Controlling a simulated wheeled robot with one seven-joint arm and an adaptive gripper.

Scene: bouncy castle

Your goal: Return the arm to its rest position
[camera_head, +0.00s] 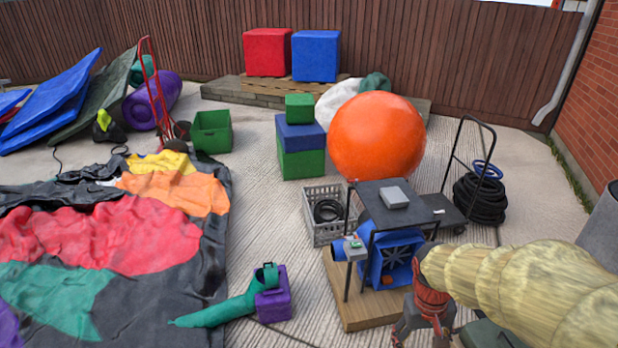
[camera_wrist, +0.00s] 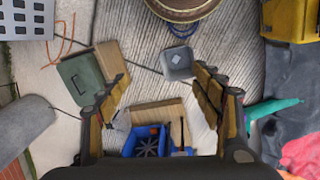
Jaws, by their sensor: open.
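My arm (camera_head: 530,285), with pale yellow ribbed links, reaches in from the right edge of the head view. Its red wrist (camera_head: 431,297) hangs down at its end. My gripper (camera_head: 423,338) points downward beside the wooden board under the blue blower, and its lower part is cut off by the frame edge. In the wrist view my gripper (camera_wrist: 157,98) has its two fingers spread wide, with nothing held between them. The ground and part of a wooden board show between the fingers. I cannot tell the exact height of the fingertips above the ground.
The blue blower (camera_head: 392,258) sits on a wooden board (camera_head: 372,312) near the black-framed stand (camera_head: 372,200). A grey crate (camera_head: 320,232) and orange ball (camera_head: 376,137) lie beyond. A purple box (camera_head: 273,302) and deflated castle (camera_head: 110,235) are left. Bare paving lies between.

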